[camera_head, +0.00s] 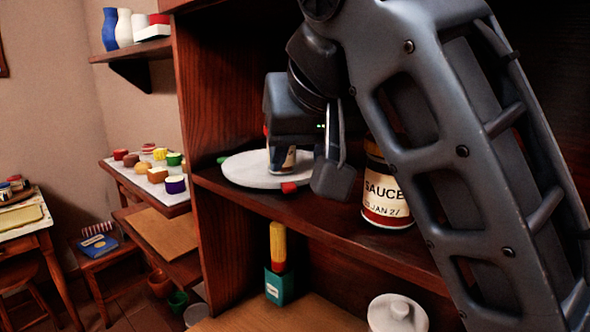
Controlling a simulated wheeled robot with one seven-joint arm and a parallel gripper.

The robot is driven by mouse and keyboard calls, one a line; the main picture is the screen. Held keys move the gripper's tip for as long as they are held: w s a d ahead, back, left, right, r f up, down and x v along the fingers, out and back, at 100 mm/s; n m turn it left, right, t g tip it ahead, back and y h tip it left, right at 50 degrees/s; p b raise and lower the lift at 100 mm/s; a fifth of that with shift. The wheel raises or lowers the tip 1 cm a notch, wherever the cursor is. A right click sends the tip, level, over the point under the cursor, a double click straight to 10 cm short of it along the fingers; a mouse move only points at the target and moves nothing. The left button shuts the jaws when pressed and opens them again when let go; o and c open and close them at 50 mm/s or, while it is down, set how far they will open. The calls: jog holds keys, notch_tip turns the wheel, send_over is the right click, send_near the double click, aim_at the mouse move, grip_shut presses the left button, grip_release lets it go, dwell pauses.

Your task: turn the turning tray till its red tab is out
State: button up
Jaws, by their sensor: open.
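The turning tray (240,172) is a pale round disc on the shelf of the dark wood cabinet. Its red tab (289,187) shows at the front right rim, facing the shelf's front edge. A green tab (222,159) shows at the left rim. My gripper (306,168) is open over the tray's right side, with one finger just right of the red tab. A small jar (289,157) appears to stand on the tray, partly hidden by my gripper. I cannot tell whether a finger touches the tray or the tab.
A sauce can (386,195) stands on the shelf close right of my gripper, partly behind my arm. The cabinet's left side panel (212,80) is close to the tray. Below are a teal box (279,286) and a white lidded pot (397,314).

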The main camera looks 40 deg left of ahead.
aim_at(289, 184)
jog(key=x, duration=0.7)
jog(key=shift+a+f+p, duration=0.1)
jog(key=shift+p, duration=0.3)
jog(key=shift+c, duration=0.5)
grip_shut()
